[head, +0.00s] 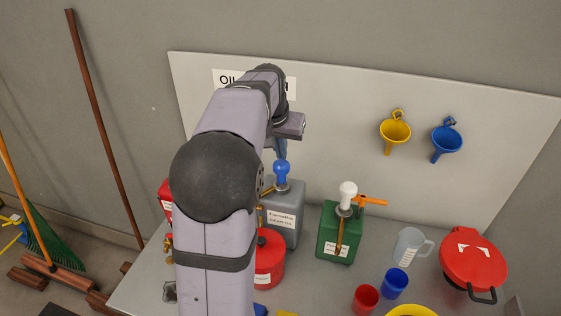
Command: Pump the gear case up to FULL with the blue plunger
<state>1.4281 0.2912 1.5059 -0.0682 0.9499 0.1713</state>
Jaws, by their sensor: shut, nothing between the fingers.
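The blue plunger (282,169) is a rounded knob on top of a grey metal can (286,234) with a white label, on the bench near the middle of the head view. My gripper (280,151) is shut and empty, pointing down just above the blue knob. I cannot tell whether it touches the knob. My arm covers the area left of the can. I cannot make out the gear case or a FULL mark.
A red can (270,265) is in front of the grey one. A clear jug (408,246), blue cup (394,284) and red lidded container (470,275) are further right.

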